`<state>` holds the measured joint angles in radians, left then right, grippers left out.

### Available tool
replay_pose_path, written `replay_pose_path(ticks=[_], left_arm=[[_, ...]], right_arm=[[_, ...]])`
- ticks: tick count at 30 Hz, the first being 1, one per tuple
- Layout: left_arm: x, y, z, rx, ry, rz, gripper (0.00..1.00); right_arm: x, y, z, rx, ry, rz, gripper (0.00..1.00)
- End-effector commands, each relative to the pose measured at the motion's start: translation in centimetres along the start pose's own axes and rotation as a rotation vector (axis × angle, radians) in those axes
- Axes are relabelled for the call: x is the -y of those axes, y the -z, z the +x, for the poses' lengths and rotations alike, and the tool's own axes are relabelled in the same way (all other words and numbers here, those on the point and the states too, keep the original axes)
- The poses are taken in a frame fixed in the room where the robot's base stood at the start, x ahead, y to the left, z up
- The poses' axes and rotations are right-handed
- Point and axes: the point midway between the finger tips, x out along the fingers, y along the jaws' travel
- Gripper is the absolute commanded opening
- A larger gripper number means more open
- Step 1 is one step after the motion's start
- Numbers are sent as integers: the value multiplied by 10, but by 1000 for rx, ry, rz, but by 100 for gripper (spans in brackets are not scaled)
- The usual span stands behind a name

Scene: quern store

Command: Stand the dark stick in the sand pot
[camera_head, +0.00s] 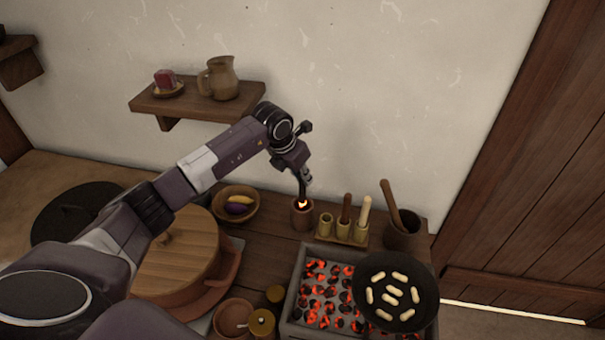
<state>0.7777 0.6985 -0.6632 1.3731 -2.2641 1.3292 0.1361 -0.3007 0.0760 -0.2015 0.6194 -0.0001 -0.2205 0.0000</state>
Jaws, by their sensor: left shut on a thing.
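My left gripper (306,177) hangs over the back of the worktop, small in view, shut on a thin dark stick (302,190). The stick points down, nearly upright, from the gripper. Its lower end is at the mouth of a small brown pot (302,218), where a bright orange-yellow glow shows. I cannot tell whether the stick rests in the pot or hangs just over it. The pot's filling is too small to make out. My right gripper is out of view.
Right of the pot stand a holder (341,240) with short sticks and a dark pot (402,237) with a leaning brown stick. In front are a glowing coal tray (292,312) and a pan (419,310). A bowl (227,216) stands left; a shelf (150,104) hangs above.

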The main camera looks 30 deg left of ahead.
Motion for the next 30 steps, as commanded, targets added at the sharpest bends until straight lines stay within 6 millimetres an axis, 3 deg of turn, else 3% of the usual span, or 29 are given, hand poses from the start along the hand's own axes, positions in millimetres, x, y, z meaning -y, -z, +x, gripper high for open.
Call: replay_pose_path(ticks=[1, 15, 30], left_arm=[[0, 4, 9, 0, -1, 0, 0], [0, 20, 48, 1, -1, 0, 0], [0, 21, 51, 1, -1, 0, 0]], right_arm=[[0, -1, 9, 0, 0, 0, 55], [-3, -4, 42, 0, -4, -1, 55], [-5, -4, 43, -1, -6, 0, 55]])
